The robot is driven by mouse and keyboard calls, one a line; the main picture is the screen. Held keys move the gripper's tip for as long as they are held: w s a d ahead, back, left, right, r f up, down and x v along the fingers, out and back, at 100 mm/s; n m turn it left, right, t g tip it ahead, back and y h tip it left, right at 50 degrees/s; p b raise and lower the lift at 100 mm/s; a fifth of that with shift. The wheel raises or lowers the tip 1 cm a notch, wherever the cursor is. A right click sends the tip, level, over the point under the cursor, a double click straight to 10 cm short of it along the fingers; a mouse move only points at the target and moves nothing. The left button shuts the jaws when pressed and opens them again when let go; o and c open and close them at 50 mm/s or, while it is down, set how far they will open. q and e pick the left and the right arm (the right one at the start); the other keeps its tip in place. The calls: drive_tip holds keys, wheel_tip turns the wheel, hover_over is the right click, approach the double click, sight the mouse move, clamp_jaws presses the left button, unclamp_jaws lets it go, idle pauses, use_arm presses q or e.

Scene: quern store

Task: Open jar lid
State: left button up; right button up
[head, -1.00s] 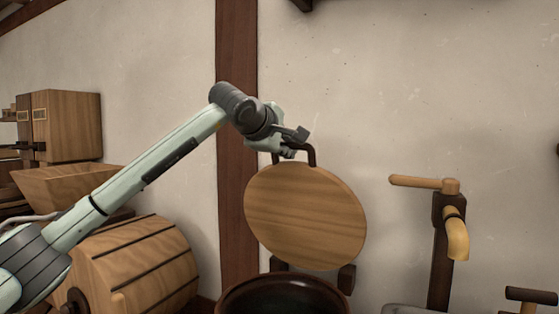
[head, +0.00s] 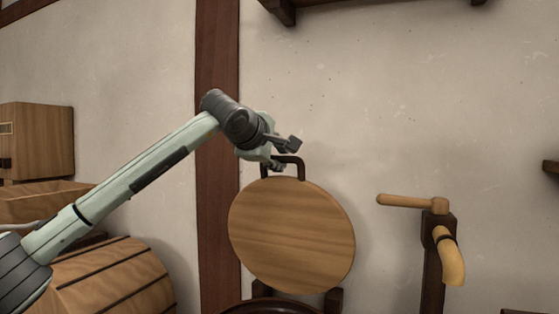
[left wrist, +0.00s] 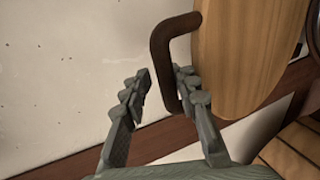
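The jar's round wooden lid (head: 292,236) stands raised, nearly upright, behind the dark jar rim (head: 272,306), which just shows at the bottom edge of the head view. A dark brown bar handle (head: 301,169) sits at the lid's top. My left gripper (head: 284,153) is at this handle. In the left wrist view the left gripper (left wrist: 161,76) is open, and the handle (left wrist: 161,45) passes at or just beyond the gap between its fingertips. Contact cannot be told. The lid (left wrist: 235,60) fills the upper right there. My right gripper is not in view.
A wooden tap (head: 449,257) on a dark post stands right of the lid. A wooden barrel (head: 110,280) and a box (head: 38,140) are at the left. A dark shelf (head: 370,3) is overhead. A dark wall post (head: 217,200) rises behind my arm.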

use_arm(q)
drive_tip(key=shift+o, duration=0.5)
drive_tip(key=shift+f, duration=0.2)
drive_tip(key=v, duration=1.2)
